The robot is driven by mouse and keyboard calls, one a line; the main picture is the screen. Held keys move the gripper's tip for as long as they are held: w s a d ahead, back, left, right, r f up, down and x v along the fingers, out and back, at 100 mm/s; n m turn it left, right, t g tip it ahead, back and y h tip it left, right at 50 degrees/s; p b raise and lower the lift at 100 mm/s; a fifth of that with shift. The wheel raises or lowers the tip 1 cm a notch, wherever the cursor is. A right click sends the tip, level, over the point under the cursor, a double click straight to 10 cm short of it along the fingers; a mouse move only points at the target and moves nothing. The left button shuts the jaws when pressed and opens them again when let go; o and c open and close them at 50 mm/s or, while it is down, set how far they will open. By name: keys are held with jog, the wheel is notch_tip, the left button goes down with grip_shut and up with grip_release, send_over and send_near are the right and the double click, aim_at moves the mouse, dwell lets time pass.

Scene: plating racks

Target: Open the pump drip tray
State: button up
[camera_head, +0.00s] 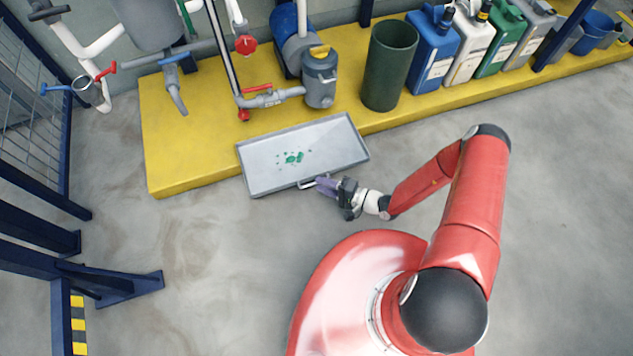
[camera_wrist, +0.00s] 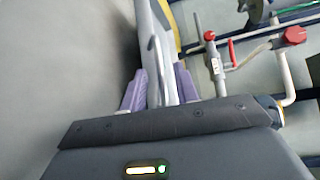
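The pump drip tray (camera_head: 335,155) is a shallow grey metal tray with green and dark spots on its floor. It stands out from the front of the yellow plinth, over the concrete floor. Its handle (camera_head: 306,184) is a small bar on the near side, and it also shows between my fingers in the wrist view (camera_wrist: 155,72). My gripper (camera_head: 324,185) is at this handle. In the wrist view its purple fingers (camera_wrist: 160,88) stand apart on both sides of the bar, with a visible gap. Contact with the bar is hard to judge.
The yellow plinth (camera_head: 185,150) carries a blue pump (camera_head: 291,42), a dark green bin (camera_head: 390,65) and several canisters. A pipe with a red-handled valve (camera_head: 262,92) rises behind the tray. Blue steel frames (camera_head: 110,285) stand at left.

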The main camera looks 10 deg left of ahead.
jog(key=shift+v, duration=2.3)
jog(key=w+d+r+n+g+h+p, duration=0.1)
jog(key=d+r+n+g+h, duration=0.25)
jog(key=r, duration=1.15)
jog(key=w+d+r+n+g+h+p, duration=0.1)
jog(key=d+r+n+g+h, duration=0.25)
jog(key=r, duration=1.25)
jog(key=s+d+r+m+t+h, duration=0.1)
jog(key=s+d+r+t+h, duration=0.2)
jog(key=s+r, duration=0.2)
jog(key=s+d+r+m+t+h, duration=0.1)
jog(key=s+d+r+t+h, duration=0.2)
jog(key=r, duration=0.8)
jog(key=s+d+r+t+h, duration=0.2)
jog(key=s+d+r+t, duration=0.1)
jog(key=s+d+r, duration=0.2)
jog(key=shift+s+r+m+h+p, duration=0.45)
jog(key=shift+s+r, duration=0.35)
jog(key=shift+r, duration=0.6)
jog(key=shift+d, duration=0.1)
